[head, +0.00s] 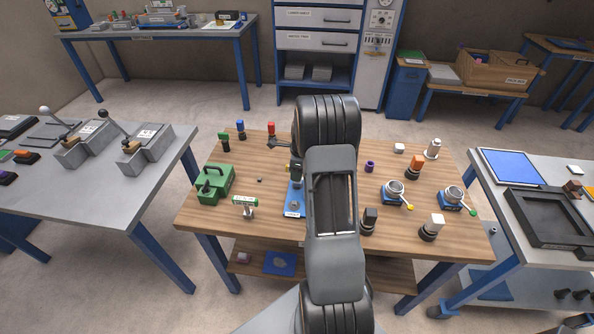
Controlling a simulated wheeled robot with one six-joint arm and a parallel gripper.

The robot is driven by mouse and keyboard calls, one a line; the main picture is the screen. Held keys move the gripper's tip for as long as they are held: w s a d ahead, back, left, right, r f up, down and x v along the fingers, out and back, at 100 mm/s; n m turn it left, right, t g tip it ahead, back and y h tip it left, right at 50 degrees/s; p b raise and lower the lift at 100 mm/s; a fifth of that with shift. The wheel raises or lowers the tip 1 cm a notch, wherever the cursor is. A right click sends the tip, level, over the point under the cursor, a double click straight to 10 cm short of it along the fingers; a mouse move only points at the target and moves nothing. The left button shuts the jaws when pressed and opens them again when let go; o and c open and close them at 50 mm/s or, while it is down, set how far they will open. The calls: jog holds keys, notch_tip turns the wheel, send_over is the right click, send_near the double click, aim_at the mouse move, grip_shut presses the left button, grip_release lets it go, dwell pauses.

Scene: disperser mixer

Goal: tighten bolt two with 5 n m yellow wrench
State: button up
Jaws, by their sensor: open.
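My arm rises through the middle of the head view and covers the centre of the wooden table (250,217). My gripper cannot be made out; the arm hides that area. Bolt two cannot be picked out at this size. A dark forked shape (280,145) shows left of the arm; I cannot tell what it is.
Green (223,142), blue (240,129) and red (271,129) topped pieces stand at the back left. A green box (215,184) stands at left. Grey benches flank the table.

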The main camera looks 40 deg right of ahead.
jog(key=shift+f, duration=0.15)
grip_shut()
jog(key=c, duration=0.6)
grip_release()
grip_shut()
jog(key=m+p, duration=0.1)
jog(key=m, duration=0.3)
jog(key=shift+m+p, duration=0.3)
jog(key=shift+m, duration=0.1)
jog(key=shift+m+h, duration=0.3)
jog(key=shift+m, duration=0.2)
